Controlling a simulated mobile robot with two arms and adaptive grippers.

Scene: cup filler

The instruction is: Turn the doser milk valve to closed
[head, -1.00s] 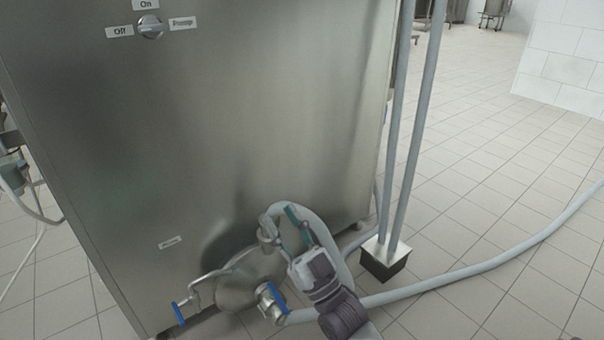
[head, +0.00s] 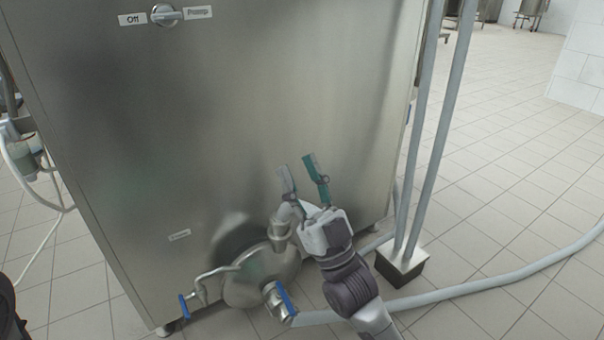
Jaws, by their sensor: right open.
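A steel pump cabinet (head: 240,110) fills the left and middle of the view. At its foot is a round steel pump housing (head: 245,288). A blue-handled valve (head: 286,300) sits at the housing's front right, where a grey hose joins. A second blue-handled valve (head: 184,306) is on a thin bent pipe at the left. No label shows which is the doser milk valve. My right gripper (head: 297,167) is open and empty, its fingers pointing up in front of the cabinet, above both valves and apart from them. My left gripper is not in view.
A rotary knob (head: 165,15) with "Off" and "Pump" labels is high on the cabinet. Two grey upright pipes (head: 440,130) end in a dark-sided floor box (head: 400,265) at the right. A grey hose (head: 480,286) crosses the tiled floor. Open floor lies farther right.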

